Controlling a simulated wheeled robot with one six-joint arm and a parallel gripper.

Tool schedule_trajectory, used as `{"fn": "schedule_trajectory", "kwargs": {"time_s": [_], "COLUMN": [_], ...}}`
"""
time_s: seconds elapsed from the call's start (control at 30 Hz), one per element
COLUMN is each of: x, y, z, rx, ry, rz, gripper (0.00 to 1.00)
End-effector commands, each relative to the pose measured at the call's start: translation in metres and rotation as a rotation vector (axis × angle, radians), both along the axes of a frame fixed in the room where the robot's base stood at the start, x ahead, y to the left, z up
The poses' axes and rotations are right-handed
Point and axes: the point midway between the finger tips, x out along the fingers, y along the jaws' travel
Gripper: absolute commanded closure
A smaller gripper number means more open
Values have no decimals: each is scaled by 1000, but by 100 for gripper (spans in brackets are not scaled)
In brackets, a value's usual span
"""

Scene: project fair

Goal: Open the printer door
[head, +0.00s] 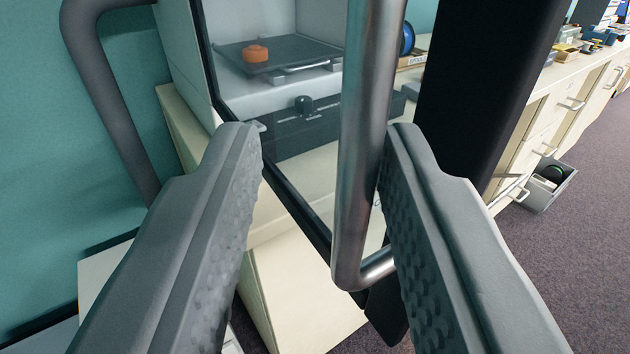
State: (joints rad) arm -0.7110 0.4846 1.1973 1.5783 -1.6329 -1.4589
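The printer (181,50) is a pale cabinet with a dark build plate (300,52) and an orange part (255,54) inside. Its glass door has a black frame (490,80) and appears to stand ajar, angled out toward me, its lower edge in front of the counter. A vertical metal handle (365,120) bends back to the door at its lower end. My gripper (322,138) is open, with one finger on each side of the handle. The handle is close to the right finger; I cannot tell whether they touch. The handle's top is out of view.
A teal wall is at the left. A pale cabinet (295,300) is below the printer. A counter with drawers (530,130) and small items runs along the right. A grey bin (550,188) sits on the carpet, which is otherwise clear at right.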

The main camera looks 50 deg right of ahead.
Motion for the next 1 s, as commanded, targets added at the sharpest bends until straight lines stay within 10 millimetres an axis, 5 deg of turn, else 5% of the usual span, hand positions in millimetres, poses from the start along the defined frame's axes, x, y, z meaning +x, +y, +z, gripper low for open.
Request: {"fn": "schedule_trajectory", "kwargs": {"time_s": [1.0], "x": [-98], "y": [132], "z": [-1], "rx": [-1], "ry": [2], "rz": [1], "gripper": [68]}}
